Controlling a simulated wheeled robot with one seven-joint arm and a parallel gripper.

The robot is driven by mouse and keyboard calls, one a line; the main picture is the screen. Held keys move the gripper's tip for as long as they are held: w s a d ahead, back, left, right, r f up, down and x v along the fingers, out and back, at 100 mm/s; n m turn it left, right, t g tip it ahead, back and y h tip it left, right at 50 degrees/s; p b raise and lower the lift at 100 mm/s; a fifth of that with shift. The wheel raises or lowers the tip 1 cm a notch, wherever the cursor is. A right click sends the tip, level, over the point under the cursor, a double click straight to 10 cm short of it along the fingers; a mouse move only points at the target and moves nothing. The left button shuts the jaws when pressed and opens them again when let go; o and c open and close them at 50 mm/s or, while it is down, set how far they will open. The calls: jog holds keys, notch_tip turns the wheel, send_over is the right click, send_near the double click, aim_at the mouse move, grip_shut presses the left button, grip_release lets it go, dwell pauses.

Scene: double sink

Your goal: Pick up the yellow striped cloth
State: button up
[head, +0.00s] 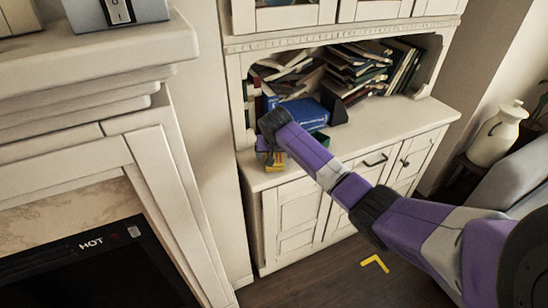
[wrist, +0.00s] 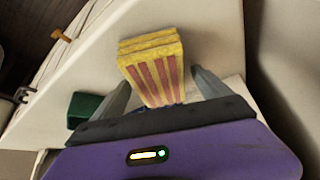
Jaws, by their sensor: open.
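The yellow striped cloth (wrist: 150,62) looks like a folded, block-shaped stack with reddish stripes on one face. It rests on the pale cabinet top. In the wrist view it stands between the two grey fingers of my gripper (wrist: 163,82), which are open with gaps on both sides. In the head view my gripper (head: 271,152) points down at the left end of the cabinet top. A small yellow part of the cloth (head: 275,166) shows there below it. The arm hides much of the fingers and cloth in the head view.
A dark green block (wrist: 85,108) lies left of my gripper in the wrist view. Behind my gripper are a blue box (head: 302,116) and shelved books (head: 365,70). The cabinet top (head: 395,118) is clear toward the right. A fireplace surround (head: 165,170) stands left.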

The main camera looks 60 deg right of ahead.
jog(key=shift+f, duration=0.1)
jog(key=c, duration=1.6)
jog(key=shift+o, duration=0.2)
notch_tip(320, 180, up, 20)
jog(key=shift+b, duration=0.3)
